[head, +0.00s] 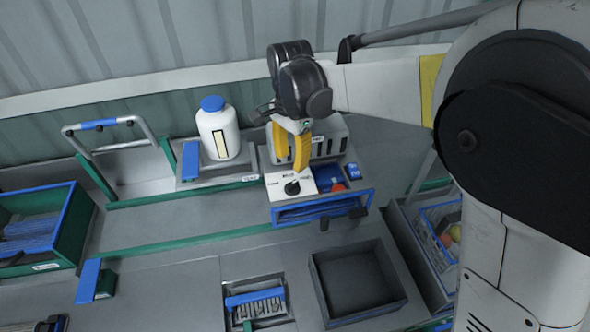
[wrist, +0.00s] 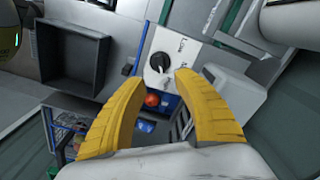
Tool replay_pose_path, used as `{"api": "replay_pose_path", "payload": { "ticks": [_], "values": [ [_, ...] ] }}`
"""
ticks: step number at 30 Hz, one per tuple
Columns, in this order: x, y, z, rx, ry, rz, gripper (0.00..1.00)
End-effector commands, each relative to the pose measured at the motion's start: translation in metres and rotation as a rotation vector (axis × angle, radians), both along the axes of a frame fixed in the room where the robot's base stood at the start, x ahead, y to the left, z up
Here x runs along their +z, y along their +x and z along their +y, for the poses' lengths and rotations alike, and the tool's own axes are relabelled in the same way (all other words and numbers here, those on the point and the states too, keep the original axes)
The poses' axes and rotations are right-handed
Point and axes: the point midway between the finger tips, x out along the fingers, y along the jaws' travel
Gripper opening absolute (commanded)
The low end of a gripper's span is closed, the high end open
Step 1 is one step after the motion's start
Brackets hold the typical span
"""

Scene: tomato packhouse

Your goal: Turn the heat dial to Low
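The heat dial (head: 292,188) is a dark round knob on a white panel (head: 279,180) at the front of a grey machine (head: 335,137). My gripper (head: 292,166) has yellow fingers and hangs above and behind the dial. In the wrist view my gripper (wrist: 148,78) is open, its fingers spread with nothing between them. The fingers appear apart from the dial.
A red-orange round thing (head: 338,187) lies beside the panel in a blue-edged part of the machine. A white bottle with a blue cap (head: 218,135) stands to the left. An empty dark tray (head: 392,268) is in front. A crate (head: 432,240) stands right. The bench at centre left is clear.

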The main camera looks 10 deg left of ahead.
Motion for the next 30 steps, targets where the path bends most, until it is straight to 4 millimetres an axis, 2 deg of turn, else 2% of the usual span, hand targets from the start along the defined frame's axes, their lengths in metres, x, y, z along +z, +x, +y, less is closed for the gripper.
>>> {"api": "replay_pose_path", "payload": {
  "ticks": [9, 13, 18, 27, 29, 30],
  "values": [
    [-0.064, 0.0, -0.001, 0.001, 0.002, -0.001, 0.36],
    [-0.083, 0.0, -0.001, 0.001, 0.001, -0.002, 0.36],
    [-0.095, 0.0, -0.001, 0.002, 0.002, -0.003, 0.36],
    [-0.097, 0.0, -0.001, 0.002, 0.002, -0.003, 0.35],
    [-0.097, 0.0, -0.001, 0.002, 0.002, -0.003, 0.17],
    [-0.097, 0.0, -0.001, 0.002, 0.002, -0.003, 0.04]
  ]
}}
